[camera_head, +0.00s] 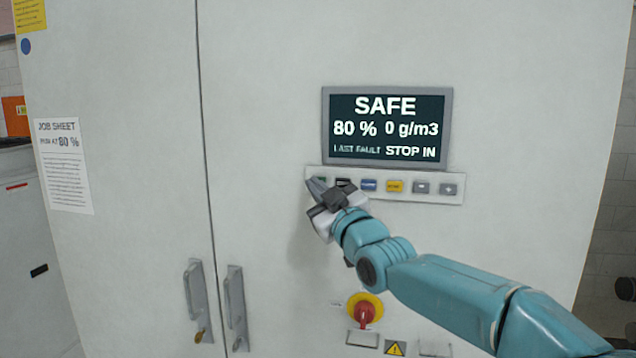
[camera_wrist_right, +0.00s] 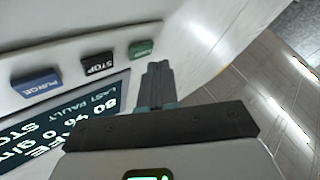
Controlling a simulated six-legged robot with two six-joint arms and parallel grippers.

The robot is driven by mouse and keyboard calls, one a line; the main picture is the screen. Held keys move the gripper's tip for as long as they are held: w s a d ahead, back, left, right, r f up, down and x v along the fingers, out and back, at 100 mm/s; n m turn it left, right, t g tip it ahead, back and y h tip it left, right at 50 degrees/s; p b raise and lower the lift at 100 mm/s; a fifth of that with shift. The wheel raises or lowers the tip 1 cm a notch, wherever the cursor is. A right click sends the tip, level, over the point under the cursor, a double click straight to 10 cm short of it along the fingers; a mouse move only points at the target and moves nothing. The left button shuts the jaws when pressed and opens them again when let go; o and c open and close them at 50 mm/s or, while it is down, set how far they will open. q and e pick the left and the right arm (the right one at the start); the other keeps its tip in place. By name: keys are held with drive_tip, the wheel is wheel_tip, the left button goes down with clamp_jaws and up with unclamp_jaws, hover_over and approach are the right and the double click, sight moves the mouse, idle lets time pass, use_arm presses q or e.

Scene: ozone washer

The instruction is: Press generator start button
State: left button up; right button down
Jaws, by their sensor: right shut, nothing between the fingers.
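The green button (camera_wrist_right: 141,48), its label too small to read, is at the left end of a button strip on the cabinet door. In the head view it is mostly behind the gripper tip. My right gripper (camera_head: 314,187) is shut and empty, its tip at that end of the strip. In the wrist view the closed fingers (camera_wrist_right: 158,72) point towards the panel, just beside the green button; I cannot tell whether they touch it. The black STOP button (camera_wrist_right: 98,64) and blue PURGE button (camera_wrist_right: 36,85) are alongside. My left gripper is not in view.
The display (camera_head: 387,127) above the strip reads SAFE, 80 %, 0 g/m3, LAST FAULT STOP IN. A yellow button (camera_head: 395,186) and two grey buttons continue the strip. A red emergency knob (camera_head: 365,312) sits below my arm. Door handles (camera_head: 236,308) and a job sheet (camera_head: 64,165) are left.

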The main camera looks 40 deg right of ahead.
drive_tip(key=shift+w+d, duration=0.1)
drive_tip(key=shift+w+d, duration=0.2)
drive_tip(key=shift+d, duration=0.05)
idle(0.4)
drive_tip(key=shift+w+d, duration=0.2)
drive_tip(key=shift+d, duration=0.1)
idle(0.4)
drive_tip(key=shift+s+a+b, duration=0.5)
drive_tip(key=shift+a+b, duration=0.15)
drive_tip(key=shift+b, duration=0.25)
